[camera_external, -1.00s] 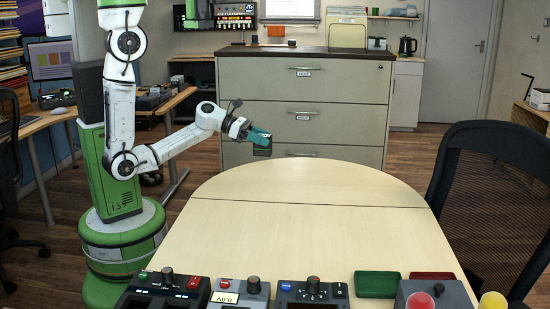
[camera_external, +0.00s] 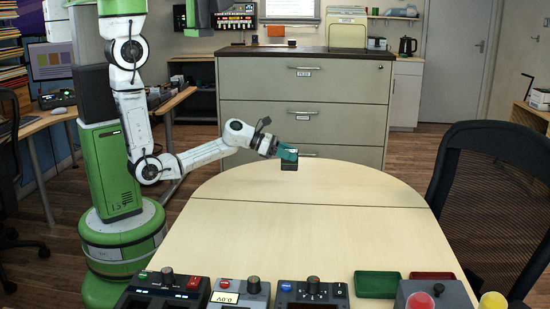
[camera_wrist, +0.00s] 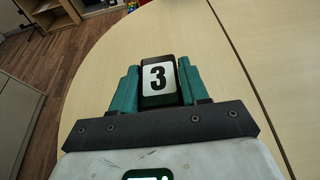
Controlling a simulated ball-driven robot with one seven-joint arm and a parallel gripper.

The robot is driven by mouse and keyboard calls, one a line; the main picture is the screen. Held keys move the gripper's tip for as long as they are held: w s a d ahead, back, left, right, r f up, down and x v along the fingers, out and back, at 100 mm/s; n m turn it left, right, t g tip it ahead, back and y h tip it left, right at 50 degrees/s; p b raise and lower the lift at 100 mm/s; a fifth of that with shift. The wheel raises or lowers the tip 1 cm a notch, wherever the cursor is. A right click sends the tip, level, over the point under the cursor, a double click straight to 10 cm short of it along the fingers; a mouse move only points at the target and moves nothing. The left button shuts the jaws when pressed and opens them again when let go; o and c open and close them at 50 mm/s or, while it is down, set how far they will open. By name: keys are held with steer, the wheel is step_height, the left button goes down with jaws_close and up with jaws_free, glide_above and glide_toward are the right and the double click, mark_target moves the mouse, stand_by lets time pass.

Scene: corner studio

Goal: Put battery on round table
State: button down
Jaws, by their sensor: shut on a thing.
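My gripper (camera_external: 287,153) is over the far end of the round-ended pale wood table (camera_external: 300,230). Its teal fingers are shut on a dark battery (camera_external: 289,164), which hangs below the fingertips in the outside view. I cannot tell whether the battery touches the tabletop.
The middle of the table is clear. A filing cabinet (camera_external: 302,100) stands behind it, and a black chair (camera_external: 495,200) is at the right.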

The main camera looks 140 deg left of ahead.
mark_target(293, 165)
steer(key=shift+w+a+f, duration=0.5)
steer(key=shift+f, duration=0.25)
steer(key=shift+a+f+b, duration=0.1)
steer(key=shift+f+b, duration=0.5)
steer(key=shift+f, duration=1.05)
steer(key=shift+w, duration=0.1)
steer(key=c, duration=0.6)
jaws_free()
steer(key=shift+f, duration=0.15)
steer(key=shift+o, duration=0.2)
steer(key=shift+r, duration=0.2)
steer(key=p+v, duration=0.1)
steer(key=v, duration=1.1)
